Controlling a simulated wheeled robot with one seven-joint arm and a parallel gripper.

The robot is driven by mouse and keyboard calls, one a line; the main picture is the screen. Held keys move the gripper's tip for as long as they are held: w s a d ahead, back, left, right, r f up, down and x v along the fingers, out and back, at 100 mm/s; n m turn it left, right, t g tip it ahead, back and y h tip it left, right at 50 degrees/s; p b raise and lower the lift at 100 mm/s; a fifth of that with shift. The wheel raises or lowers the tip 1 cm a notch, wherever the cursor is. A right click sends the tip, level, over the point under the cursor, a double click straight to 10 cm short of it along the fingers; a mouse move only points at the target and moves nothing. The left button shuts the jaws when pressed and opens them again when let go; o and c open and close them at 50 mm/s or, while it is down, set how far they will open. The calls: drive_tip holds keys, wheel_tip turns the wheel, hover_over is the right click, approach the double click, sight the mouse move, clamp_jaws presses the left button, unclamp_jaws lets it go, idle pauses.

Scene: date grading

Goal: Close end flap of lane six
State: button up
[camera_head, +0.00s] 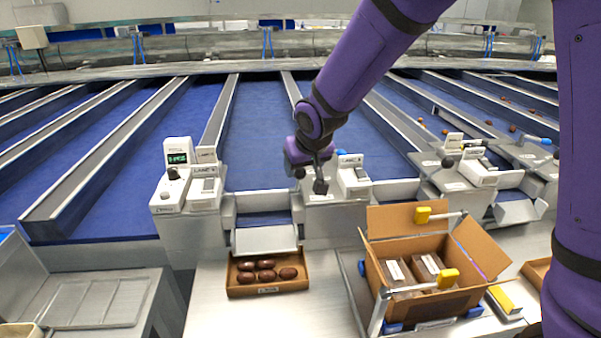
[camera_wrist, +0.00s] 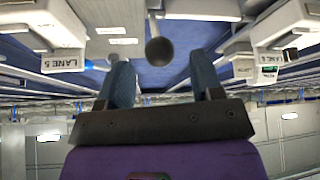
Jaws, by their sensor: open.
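My gripper (camera_head: 320,186) hangs over the lane-end units in the middle of the head view. In the wrist view my gripper (camera_wrist: 158,58) is open, with its two blue-grey fingers apart. A dark round knob on a stem (camera_wrist: 160,51) shows between and beyond the fingertips; contact cannot be told. A label reading LANE 5 (camera_wrist: 62,64) shows at the left of the wrist view. A grey end flap (camera_head: 265,240) slopes down toward a tray of dates in the head view. I cannot read a lane six label, so which flap is lane six is unclear.
A cardboard tray (camera_head: 268,291) with several dark dates lies below the flap. An open carton (camera_head: 425,303) with packs stands at right, held by a frame with yellow grips (camera_head: 448,279). Blue lanes with metal dividers stretch behind. The steel table (camera_head: 265,318) is clear in front.

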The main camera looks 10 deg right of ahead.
drive_tip(key=v, duration=0.6)
drive_tip(key=shift+s+r, duration=0.1)
drive_tip(key=shift+s, duration=0.05)
drive_tip(key=s+d+r+m, duration=0.1)
drive_tip(key=s+d+r, duration=0.3)
drive_tip(key=s+d, duration=0.25)
drive_tip(key=s+d+r+m, duration=0.1)
drive_tip(key=s+d+r, duration=0.4)
drive_tip(key=d, duration=0.3)
drive_tip(key=s+d, duration=0.3)
drive_tip(key=s, duration=0.4)
drive_tip(key=s+d+r+m+h, duration=0.1)
drive_tip(key=s+d, duration=0.2)
drive_tip(key=s, duration=0.5)
drive_tip(key=shift+s+r+g, duration=0.25)
drive_tip(key=shift+s+g, duration=0.05)
drive_tip(key=shift+s, duration=0.05)
drive_tip(key=shift+w, duration=0.1)
drive_tip(key=shift+c, duration=0.2)
idle(0.6)
